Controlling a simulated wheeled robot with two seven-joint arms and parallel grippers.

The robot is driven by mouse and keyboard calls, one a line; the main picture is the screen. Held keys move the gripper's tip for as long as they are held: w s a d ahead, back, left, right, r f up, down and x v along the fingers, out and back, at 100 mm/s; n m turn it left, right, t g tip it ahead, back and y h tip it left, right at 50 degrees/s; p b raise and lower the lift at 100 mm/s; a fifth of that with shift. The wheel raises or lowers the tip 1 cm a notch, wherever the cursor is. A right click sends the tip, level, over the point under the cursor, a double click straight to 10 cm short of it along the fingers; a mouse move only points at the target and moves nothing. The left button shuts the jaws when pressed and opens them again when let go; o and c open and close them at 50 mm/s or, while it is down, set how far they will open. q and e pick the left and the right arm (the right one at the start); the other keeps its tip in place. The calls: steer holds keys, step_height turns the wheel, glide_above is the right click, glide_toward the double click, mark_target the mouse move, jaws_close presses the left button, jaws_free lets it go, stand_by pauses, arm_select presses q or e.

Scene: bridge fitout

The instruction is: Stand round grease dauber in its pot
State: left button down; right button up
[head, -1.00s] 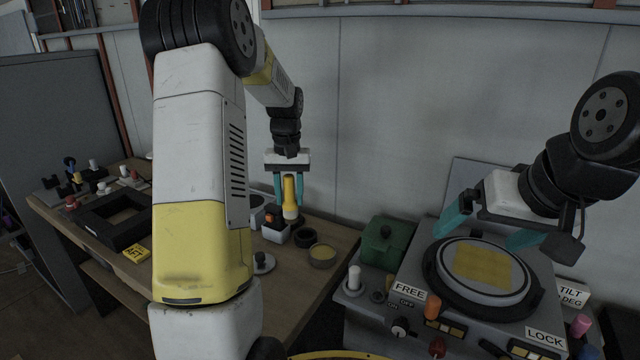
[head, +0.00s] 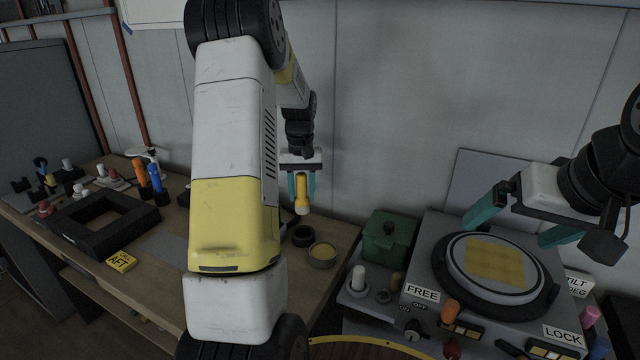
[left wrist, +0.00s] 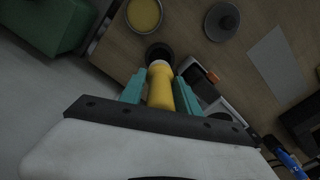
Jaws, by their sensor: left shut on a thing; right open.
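My left gripper (head: 302,198) is shut on the yellow-handled dauber (head: 302,187), whose pale round end points down. The dauber hangs roughly upright in the air above the bench. Below it stands a small round black pot (head: 303,236), open at the top; a gap shows between them in the head view. In the left wrist view the dauber (left wrist: 160,88) sits between the teal fingers, its pale end close to the black pot (left wrist: 157,51) in the picture. My right gripper (head: 508,230) is open and empty above the console at right.
A shallow tin of yellow stuff (head: 322,254) stands beside the black pot. A green box (head: 388,238) stands to the right. My left arm hides the bench middle.

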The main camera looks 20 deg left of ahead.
mark_target(303, 208)
arm_select(q)
steer(key=shift+f, duration=2.65)
steer(key=shift+f, duration=2.3)
steer(key=shift+f, duration=0.3)
steer(key=c, duration=0.8)
jaws_free()
